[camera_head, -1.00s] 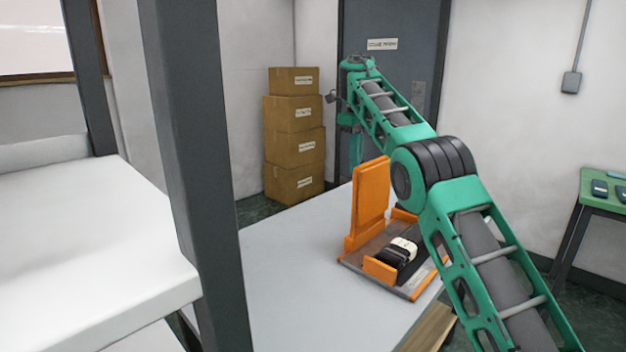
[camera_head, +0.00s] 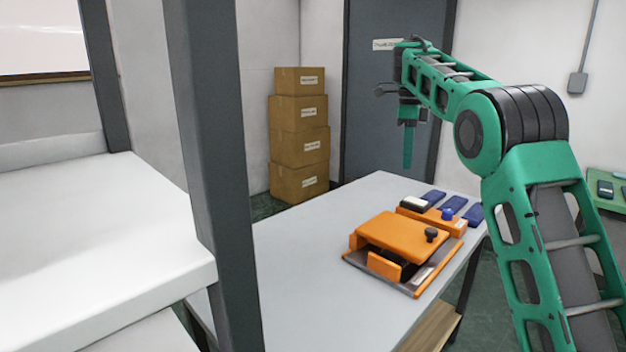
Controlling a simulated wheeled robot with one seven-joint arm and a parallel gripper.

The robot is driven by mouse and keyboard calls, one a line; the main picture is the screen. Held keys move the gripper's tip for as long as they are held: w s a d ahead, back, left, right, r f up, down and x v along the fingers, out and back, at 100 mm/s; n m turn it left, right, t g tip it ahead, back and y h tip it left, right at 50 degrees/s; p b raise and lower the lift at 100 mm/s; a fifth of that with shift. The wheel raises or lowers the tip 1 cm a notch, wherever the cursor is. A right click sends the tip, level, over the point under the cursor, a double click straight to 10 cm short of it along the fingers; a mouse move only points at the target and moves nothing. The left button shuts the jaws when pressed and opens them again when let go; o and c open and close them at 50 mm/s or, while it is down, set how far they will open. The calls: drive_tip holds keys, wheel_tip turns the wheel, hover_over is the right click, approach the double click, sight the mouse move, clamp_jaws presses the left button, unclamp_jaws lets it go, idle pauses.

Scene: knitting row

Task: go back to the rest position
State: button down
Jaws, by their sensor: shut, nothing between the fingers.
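My gripper (camera_head: 408,150) is above the far part of the grey table, pointing down. It is shut and empty, well clear of the things on the table. My green arm reaches to it from the lower right. On the table is an orange fixture (camera_head: 405,235) on a dark base. Its orange lid lies down nearly flat over the base, with a dark knob at its right end. A dark item shows in part under the lid; the rest of it is hidden.
Behind the fixture lie an orange block (camera_head: 440,220) with a blue knob, a black-and-white item (camera_head: 415,203) and dark blue pieces (camera_head: 452,205). The grey table (camera_head: 310,240) is bare at left. A dark post (camera_head: 210,150) and white shelf (camera_head: 110,240) stand left. Stacked cartons (camera_head: 300,140) stand behind.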

drive_tip(key=s+d+f+n, duration=0.2)
drive_tip(key=s+d+n, duration=0.2)
drive_tip(key=s+d, duration=0.7)
drive_tip(key=s+d+f+n, duration=0.2)
drive_tip(key=s+d+n, duration=0.35)
drive_tip(key=s, duration=0.95)
drive_tip(key=s+d+f+n, duration=0.1)
drive_tip(key=s+f, duration=0.3)
drive_tip(key=s, duration=0.4)
drive_tip(key=s+d+f+n, duration=0.1)
drive_tip(key=s+f+n, duration=0.1)
drive_tip(key=s, duration=0.5)
drive_tip(key=shift+s+f, duration=0.35)
drive_tip(key=shift+f, duration=0.55)
drive_tip(key=c, duration=2)
unclamp_jaws()
drive_tip(key=s+a+f+n, duration=0.3)
drive_tip(key=s+f, duration=0.4)
drive_tip(key=s, duration=0.3)
drive_tip(key=shift+f+n+y, duration=0.15)
drive_tip(key=shift+n+y, duration=0.25)
drive_tip(key=shift+n, duration=0.05)
drive_tip(key=shift+o, duration=1.4)
drive_tip(key=shift+s+a+f, duration=0.1)
drive_tip(key=shift+s, duration=0.1)
drive_tip(key=shift+c, duration=0.2)
